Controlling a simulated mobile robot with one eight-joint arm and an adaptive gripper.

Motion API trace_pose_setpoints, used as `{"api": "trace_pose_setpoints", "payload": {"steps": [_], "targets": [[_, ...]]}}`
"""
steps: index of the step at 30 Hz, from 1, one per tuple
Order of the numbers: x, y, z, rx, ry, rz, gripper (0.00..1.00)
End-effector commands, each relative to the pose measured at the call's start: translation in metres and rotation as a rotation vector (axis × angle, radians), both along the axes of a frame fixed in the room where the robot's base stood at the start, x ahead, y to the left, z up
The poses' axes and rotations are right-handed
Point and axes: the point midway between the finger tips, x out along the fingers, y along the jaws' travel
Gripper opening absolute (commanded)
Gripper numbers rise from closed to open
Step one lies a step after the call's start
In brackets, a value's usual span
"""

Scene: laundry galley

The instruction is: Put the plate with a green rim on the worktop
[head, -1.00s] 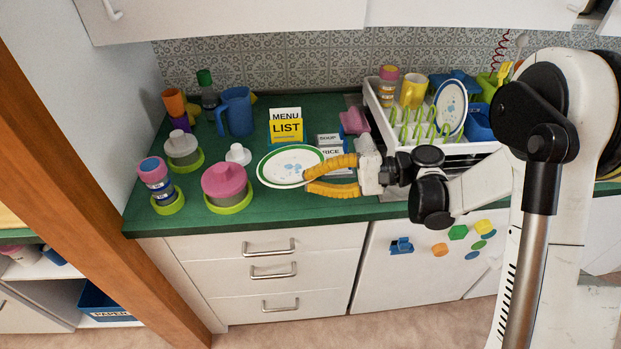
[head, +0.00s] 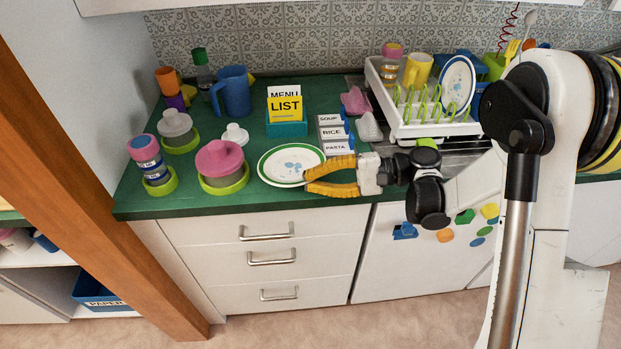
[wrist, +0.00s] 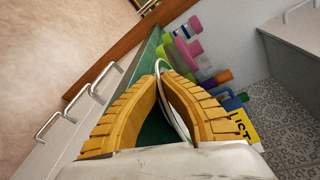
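The plate with a green rim (head: 283,160) is white with a blue pattern. In the head view it appears nearly level over the front part of the green worktop (head: 230,202), between the pink-lidded pot and my gripper. I cannot tell whether it touches the worktop. My gripper (head: 306,182) has yellow ribbed fingers, which come in from the right with their tips together at the plate's near right rim. In the wrist view the plate (wrist: 172,108) shows as a thin pale edge between the fingers (wrist: 160,72), which are closed on it.
A pink-lidded pot (head: 220,160) stands just left of the plate. Behind are a card holder marked LIST (head: 286,129), a white-knobbed lid (head: 234,134) and a blue jug (head: 233,92). Label cards (head: 333,133) and a dish rack (head: 440,130) stand to the right.

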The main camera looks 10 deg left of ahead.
Motion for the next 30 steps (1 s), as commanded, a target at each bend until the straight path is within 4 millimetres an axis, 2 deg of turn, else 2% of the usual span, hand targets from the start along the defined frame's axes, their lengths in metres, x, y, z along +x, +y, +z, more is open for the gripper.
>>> {"api": "trace_pose_setpoints", "payload": {"steps": [28, 29, 30], "targets": [[0.0002, 0.0000, -0.0048, 0.000, 0.000, -0.001, 0.00], [0.0001, -0.0001, -0.0045, 0.000, 0.000, -0.001, 0.09], [0.0001, 0.0000, -0.0042, 0.000, 0.000, -0.001, 0.12]]}}
